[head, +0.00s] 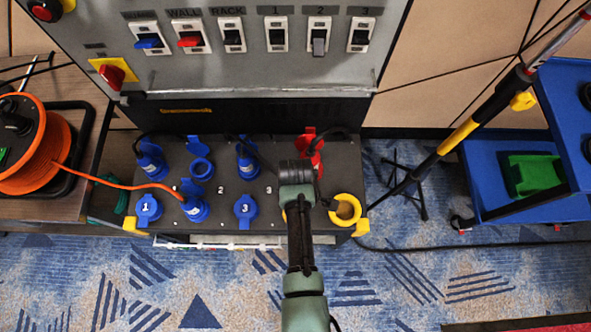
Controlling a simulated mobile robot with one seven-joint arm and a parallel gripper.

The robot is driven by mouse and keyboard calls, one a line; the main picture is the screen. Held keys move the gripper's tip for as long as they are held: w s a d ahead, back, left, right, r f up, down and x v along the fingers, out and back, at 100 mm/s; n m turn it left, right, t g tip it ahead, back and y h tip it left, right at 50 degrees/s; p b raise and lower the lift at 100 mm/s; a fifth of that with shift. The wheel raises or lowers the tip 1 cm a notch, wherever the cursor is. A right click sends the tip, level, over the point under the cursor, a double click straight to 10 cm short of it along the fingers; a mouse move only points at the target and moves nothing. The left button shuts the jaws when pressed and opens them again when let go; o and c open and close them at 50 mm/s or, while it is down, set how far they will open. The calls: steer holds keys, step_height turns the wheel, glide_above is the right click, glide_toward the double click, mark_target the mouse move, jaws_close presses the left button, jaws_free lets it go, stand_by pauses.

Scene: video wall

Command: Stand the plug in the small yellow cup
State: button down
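The small yellow cup (359,205) is at the right end of the dark socket box, with a tan-brown inside. My gripper (297,170) is over the box, up and left of the cup, seen from above and behind. Its fingers are hidden, so I cannot tell whether it holds anything. A red plug or socket (316,158) with a black cable is just beyond and right of it. Blue plugs stand in the box: one at back left (151,160), one at back middle (247,162) with a dark cable, and one at front (194,209) with an orange cable. Which plug the task means is unclear.
The dark socket box (222,226) has blue lidded sockets and yellow corners. A grey switch panel (230,70) rises behind it. An orange cable reel (60,150) is at left. A black-and-yellow pole (455,138) and blue cart (490,205) are at right. Patterned carpet lies in front.

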steer(key=shift+f+b, duration=1.1)
steer(key=shift+f, duration=0.45)
stand_by(0.7)
steer(key=shift+c, duration=1)
jaws_free()
steer(key=shift+o, duration=0.3)
steer(key=shift+o, duration=0.7)
steer(key=shift+r, duration=0.1)
steer(key=shift+r+p, duration=3)
steer(key=shift+p, duration=0.4)
